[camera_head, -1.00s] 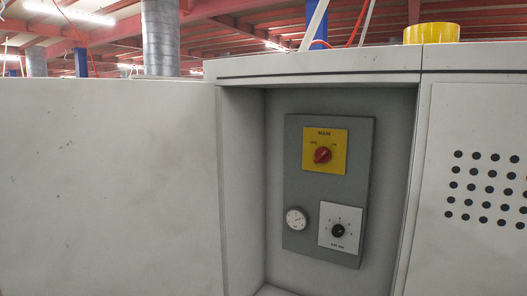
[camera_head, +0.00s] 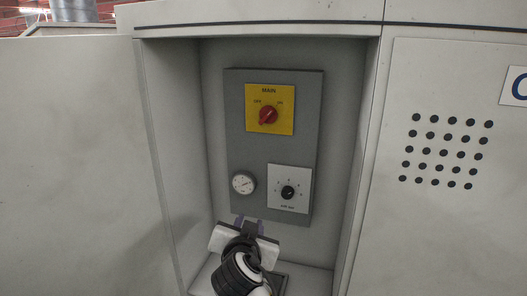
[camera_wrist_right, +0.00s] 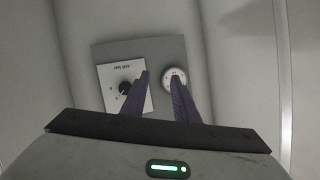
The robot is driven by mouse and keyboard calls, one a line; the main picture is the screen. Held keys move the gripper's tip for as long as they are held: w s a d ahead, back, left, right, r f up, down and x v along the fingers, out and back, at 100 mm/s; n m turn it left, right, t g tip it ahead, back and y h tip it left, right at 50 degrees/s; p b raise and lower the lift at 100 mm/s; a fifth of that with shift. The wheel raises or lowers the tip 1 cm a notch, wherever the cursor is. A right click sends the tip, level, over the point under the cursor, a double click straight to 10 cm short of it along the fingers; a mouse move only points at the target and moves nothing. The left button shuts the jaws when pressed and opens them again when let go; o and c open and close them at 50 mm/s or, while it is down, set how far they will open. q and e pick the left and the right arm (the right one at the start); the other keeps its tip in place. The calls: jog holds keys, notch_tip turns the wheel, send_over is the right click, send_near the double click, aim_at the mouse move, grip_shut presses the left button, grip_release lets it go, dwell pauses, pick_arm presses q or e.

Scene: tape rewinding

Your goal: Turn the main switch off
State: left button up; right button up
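The red main switch (camera_head: 268,115) sits on a yellow plate (camera_head: 286,127) high on the grey panel (camera_head: 236,143). OFF is printed at its upper left, ON at its upper right. Its handle slants from lower left to upper right, seemingly towards ON. My right gripper (camera_head: 249,222) is at the panel's lower edge, below the switch and apart from it. In the right wrist view its two fingers (camera_wrist_right: 158,79) are spread with nothing between them. The switch does not show there. My left gripper is in no view.
A round gauge (camera_head: 243,183) and a black knob (camera_head: 288,192) on a white plate sit below the switch. The panel is inside a recess with a side wall (camera_head: 178,120) and an open door (camera_head: 70,150) at left. A perforated cabinet front (camera_head: 430,220) is at right.

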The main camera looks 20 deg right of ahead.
aim_at(267, 116)
notch_tip(267, 116, up, 23)
jog(key=w+d+m+t+h+p, duration=0.1)
jog(key=m+t+h, duration=0.1)
jog(key=m+h, duration=0.4)
jog(key=shift+m+y, duration=0.3)
jog(key=shift+m, duration=0.4)
jog(key=p+x, duration=0.2)
jog(key=x, duration=0.7)
jog(key=shift+w+d+p, duration=0.15)
jog(key=shift+p, duration=0.25)
jog(key=shift+w+d+f, duration=0.15)
jog(key=shift+w+d, duration=0.15)
jog(key=shift+w, duration=0.15)
grip_shut()
